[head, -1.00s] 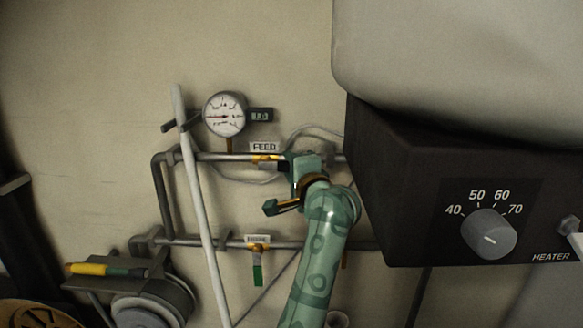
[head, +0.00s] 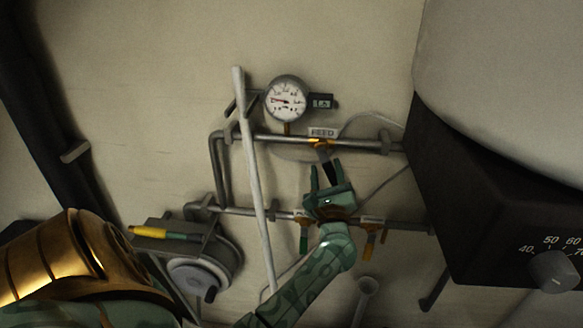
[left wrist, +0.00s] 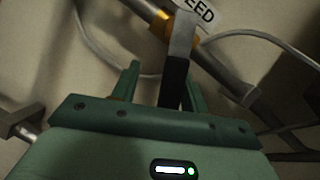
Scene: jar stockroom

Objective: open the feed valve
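The feed valve (head: 320,143) is a brass-coloured body on the upper pipe, under a FEED label (head: 322,132). Its lever (left wrist: 175,80), grey above with a dark grip, hangs down across the pipe's line. My left gripper (head: 325,172) is just below the valve, fingers pointing up at it. In the left wrist view its two green fingers stand apart, with the lever's dark grip between them. The lever is close to the right finger, with a clear gap to the left one. Contact cannot be told. My right gripper is not in view.
A round gauge (head: 287,99) sits above the upper pipe. Lower pipe (head: 400,224) has a green-handled valve (head: 303,242) and an orange-handled one (head: 369,242) near my wrist. A pale rod (head: 252,175) leans left. The dark heater box (head: 470,220) blocks the right.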

